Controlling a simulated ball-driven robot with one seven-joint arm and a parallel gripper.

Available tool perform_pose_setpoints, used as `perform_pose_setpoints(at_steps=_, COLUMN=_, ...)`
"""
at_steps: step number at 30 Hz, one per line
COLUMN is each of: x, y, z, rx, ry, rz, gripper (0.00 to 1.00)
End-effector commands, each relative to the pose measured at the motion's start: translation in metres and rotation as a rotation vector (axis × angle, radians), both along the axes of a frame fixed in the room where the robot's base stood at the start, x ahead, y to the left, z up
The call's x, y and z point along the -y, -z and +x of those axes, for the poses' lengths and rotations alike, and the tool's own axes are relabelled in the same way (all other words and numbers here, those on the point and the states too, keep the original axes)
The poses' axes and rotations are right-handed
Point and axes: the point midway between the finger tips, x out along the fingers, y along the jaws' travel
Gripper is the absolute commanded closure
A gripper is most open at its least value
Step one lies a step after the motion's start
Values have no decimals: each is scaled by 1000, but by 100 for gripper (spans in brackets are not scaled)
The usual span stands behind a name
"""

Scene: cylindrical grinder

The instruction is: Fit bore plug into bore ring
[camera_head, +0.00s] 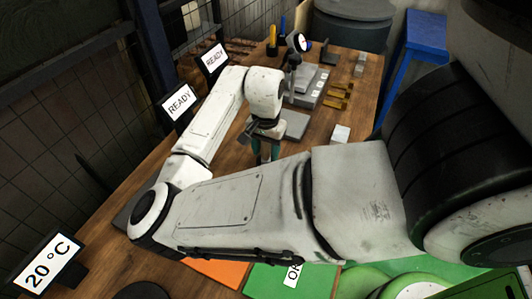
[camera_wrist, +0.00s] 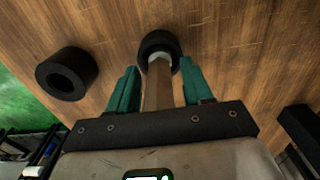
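In the wrist view, the bore plug (camera_wrist: 157,85) is a tan bar with a pale grey end, lying between the two teal fingers of my gripper (camera_wrist: 159,80). Wood shows on both sides of the plug, so the fingers look apart from it. The pale end is at the mouth of a black bore ring (camera_wrist: 160,41); I cannot tell how deep it sits. A second black ring (camera_wrist: 67,74) lies on the wood to the left. In the head view, my gripper (camera_head: 264,150) points down over the bench; the plug and ring there are hidden or too small to tell.
The wooden bench (camera_head: 335,115) holds a grey plate (camera_head: 292,125), grey blocks (camera_head: 305,85), brass pieces (camera_head: 337,94) and a dial gauge (camera_head: 297,42). Two READY signs (camera_head: 180,101) stand along the left edge. A white block (camera_head: 341,134) lies right of my gripper. Orange and green mats lie in front.

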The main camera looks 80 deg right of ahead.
Motion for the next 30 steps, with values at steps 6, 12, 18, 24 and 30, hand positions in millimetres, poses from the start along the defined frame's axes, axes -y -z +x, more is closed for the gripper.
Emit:
perform_pose_setpoints(at_steps=6, x=0, y=0, z=0, rx=0, ry=0, rz=0, gripper=72)
perform_pose_setpoints(at_steps=12, x=0, y=0, z=0, rx=0, ry=0, rz=0, gripper=91)
perform_pose_setpoints(at_steps=18, x=0, y=0, z=0, rx=0, ry=0, rz=0, gripper=100)
perform_pose_setpoints(at_steps=24, x=0, y=-1, z=0, rx=1, ry=0, rz=-1, gripper=100)
perform_pose_setpoints(at_steps=30, x=0, y=-2, z=0, rx=1, ry=1, rz=-1, gripper=100)
